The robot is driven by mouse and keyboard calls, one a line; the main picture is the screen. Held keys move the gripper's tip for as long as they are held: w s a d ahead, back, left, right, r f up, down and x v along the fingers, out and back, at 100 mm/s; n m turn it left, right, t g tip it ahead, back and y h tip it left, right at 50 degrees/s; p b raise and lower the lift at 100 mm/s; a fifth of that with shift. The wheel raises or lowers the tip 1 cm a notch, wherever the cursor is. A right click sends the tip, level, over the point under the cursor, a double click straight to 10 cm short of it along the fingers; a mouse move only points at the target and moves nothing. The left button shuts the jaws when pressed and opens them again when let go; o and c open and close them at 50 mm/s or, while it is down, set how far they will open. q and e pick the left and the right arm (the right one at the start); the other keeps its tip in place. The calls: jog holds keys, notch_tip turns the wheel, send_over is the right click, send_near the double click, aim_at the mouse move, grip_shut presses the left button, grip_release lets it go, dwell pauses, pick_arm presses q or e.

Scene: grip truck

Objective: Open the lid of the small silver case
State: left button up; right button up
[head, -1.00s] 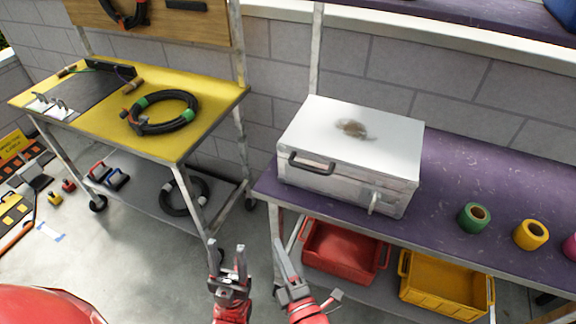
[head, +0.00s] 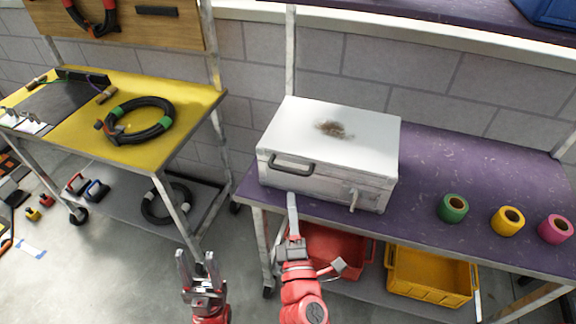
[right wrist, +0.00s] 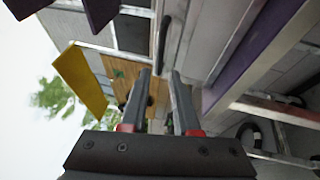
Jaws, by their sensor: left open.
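The small silver case (head: 325,165) stands shut on the purple table (head: 425,180). Its lid (head: 365,130) has a brown stain on top. A dark handle (head: 291,167) is on its front left and a pale latch (head: 354,198) on its front right. My right gripper (head: 292,205) is just in front of and below the case, under the handle, and seems apart from it. In the right wrist view its two fingers (right wrist: 160,88) are apart with nothing between them. My left gripper (head: 196,262) is open and empty, lower left, away from the case.
Green (head: 453,208), yellow (head: 508,221) and pink (head: 555,229) tape rolls sit right of the case. Red (head: 338,262) and yellow (head: 432,275) bins are on the shelf below. A yellow table (head: 180,95) with a coiled cable (head: 140,120) stands left. A wall is behind.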

aim_at(288, 169)
jog(key=p+x, duration=0.2)
jog(key=x, duration=0.6)
jog(key=shift+w+r, duration=0.25)
jog(key=shift+w, duration=0.05)
jog(key=shift+w+a+f+p, duration=0.1)
jog(key=shift+w+p, duration=0.2)
jog(key=shift+w, duration=0.3)
grip_shut()
dwell(0.4)
